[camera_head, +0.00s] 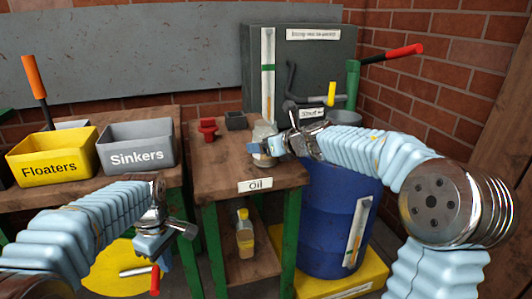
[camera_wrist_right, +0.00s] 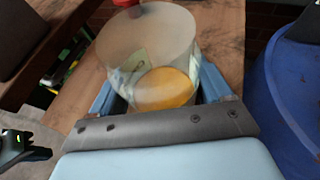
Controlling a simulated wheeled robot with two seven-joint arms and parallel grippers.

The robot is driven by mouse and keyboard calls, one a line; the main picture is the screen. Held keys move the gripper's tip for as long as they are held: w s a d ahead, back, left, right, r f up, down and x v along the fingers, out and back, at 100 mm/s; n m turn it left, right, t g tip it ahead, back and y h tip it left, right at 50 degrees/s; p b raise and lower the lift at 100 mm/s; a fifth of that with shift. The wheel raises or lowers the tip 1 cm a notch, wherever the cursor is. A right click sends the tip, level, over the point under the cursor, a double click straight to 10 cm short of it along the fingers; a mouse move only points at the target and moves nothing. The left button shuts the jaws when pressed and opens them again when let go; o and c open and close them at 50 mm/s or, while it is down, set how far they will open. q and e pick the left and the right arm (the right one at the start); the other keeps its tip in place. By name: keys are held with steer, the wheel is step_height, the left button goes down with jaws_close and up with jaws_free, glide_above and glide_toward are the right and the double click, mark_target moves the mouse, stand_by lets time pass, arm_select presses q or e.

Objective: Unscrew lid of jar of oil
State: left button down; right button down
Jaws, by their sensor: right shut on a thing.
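The jar (camera_head: 264,133) stands on the small wooden table behind the "Oil" label. It looks pale and see-through, and the right wrist view shows the jar (camera_wrist_right: 187,55) with a yellow-orange patch low inside it. I cannot make out a separate lid. My right gripper (camera_head: 268,147) is shut on the jar, with one blue finger on each side in the right wrist view. My left gripper (camera_head: 165,243) hangs at the lower left, left of the table and apart from the jar. Its finger opening cannot be made out.
The wooden table (camera_head: 215,165) carries a red part (camera_head: 208,129) and a dark block (camera_head: 236,120). A yellow bottle (camera_head: 244,232) stands on its lower shelf. A blue barrel (camera_head: 325,225) is close on the right. Yellow (camera_head: 50,160) and grey (camera_head: 137,150) bins sit left.

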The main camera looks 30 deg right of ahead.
steer(key=shift+f, duration=0.3)
jaws_free()
steer(key=shift+s, duration=0.1)
steer(key=v, duration=1.2)
steer(key=shift+p, duration=0.35)
